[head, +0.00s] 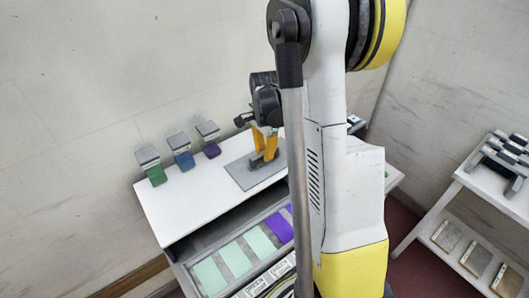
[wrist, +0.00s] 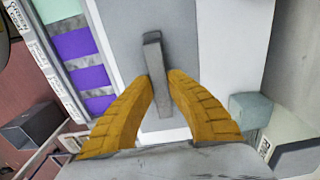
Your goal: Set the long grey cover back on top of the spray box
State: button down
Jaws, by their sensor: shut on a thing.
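The long grey cover (head: 243,174) is a flat grey plate at the white top (head: 190,205) of the spray box, in the middle of the head view. It also shows in the wrist view (wrist: 192,45), with a raised grey bar handle (wrist: 154,62). My gripper (head: 264,158) has its yellow fingers on either side of this handle, shut on it. The fingers also show in the wrist view (wrist: 162,100). My arm hides the right part of the box top. I cannot tell whether the cover rests on the top or hangs just above it.
Green (head: 156,175), blue (head: 184,160) and purple (head: 211,149) blocks with grey caps stand along the back edge by the wall. A lane with pale green (head: 210,275) and purple (head: 279,228) panels runs in front. A white shelf rack (head: 470,180) stands at right.

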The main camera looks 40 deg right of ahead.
jog(key=shift+f, duration=0.1)
jog(key=c, duration=1.4)
grip_release()
notch_tip(320, 180, up, 12)
jog(key=shift+r, duration=0.1)
jog(key=s+a+f+n+t+b, duration=0.2)
jog(key=s+a+n+b, duration=0.1)
jog(key=a+n, duration=0.3)
jog(key=s+a+f+n+t+b, duration=0.1)
jog(key=s+a+n+b, duration=0.3)
jog(key=a, duration=0.5)
jog(key=s+a+f+n+t+b, duration=0.2)
jog(key=s+a+n+t+b, duration=0.1)
jog(key=a+n, duration=0.5)
jog(key=shift+s+a+f+n+t+b, duration=0.15)
jog(key=shift+s+f+t+b, duration=0.1)
jog(key=shift+s, duration=0.4)
jog(key=shift+s+a+f+n+t+b, duration=0.15)
jog(key=shift+s+t, duration=0.1)
jog(key=shift+s, duration=0.35)
